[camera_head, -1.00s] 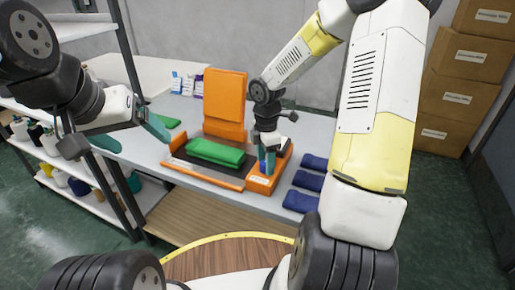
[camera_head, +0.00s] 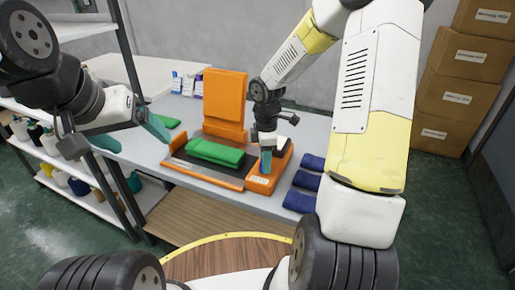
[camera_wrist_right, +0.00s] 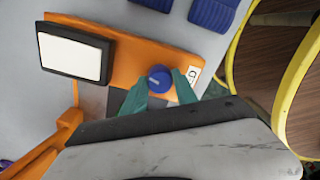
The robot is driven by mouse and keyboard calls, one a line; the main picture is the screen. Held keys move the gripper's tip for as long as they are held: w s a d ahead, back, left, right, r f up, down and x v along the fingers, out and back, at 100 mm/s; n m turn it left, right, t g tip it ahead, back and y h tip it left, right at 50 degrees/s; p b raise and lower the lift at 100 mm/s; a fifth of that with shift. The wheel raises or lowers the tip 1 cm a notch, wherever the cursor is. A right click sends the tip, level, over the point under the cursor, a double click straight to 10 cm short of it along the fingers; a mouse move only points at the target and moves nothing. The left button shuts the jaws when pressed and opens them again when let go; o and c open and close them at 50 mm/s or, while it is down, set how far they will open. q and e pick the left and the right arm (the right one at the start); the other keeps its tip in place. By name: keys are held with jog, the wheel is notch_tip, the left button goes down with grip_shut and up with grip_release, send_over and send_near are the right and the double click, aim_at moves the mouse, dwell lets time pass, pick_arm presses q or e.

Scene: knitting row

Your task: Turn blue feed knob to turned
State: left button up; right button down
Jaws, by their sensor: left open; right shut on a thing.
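The blue feed knob (camera_wrist_right: 159,77) stands on an orange housing (camera_wrist_right: 130,62) in the right wrist view. My right gripper (camera_wrist_right: 160,88) points down at it, with one teal finger on each side, shut on the knob. In the head view my right gripper (camera_head: 266,162) is over the right part of the orange machine (camera_head: 266,184), and its fingers hide the knob. My left gripper (camera_head: 130,135) is open and empty, held up at the left, away from the machine.
A folded green cloth (camera_head: 215,152) lies on the machine's dark bed, before an upright orange panel (camera_head: 225,96). Several dark blue folded cloths (camera_head: 305,182) lie right of the machine. The housing carries a white screen (camera_wrist_right: 70,55). A shelf with bottles stands left; boxes (camera_head: 457,98) are stacked right.

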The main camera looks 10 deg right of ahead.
jog(key=m, duration=1.1)
jog(key=shift+m, duration=1.9)
jog(key=c, duration=1)
grip_release()
jog(key=shift+o, duration=0.2)
jog(key=shift+r, duration=3.95)
jog(key=shift+r, duration=0.1)
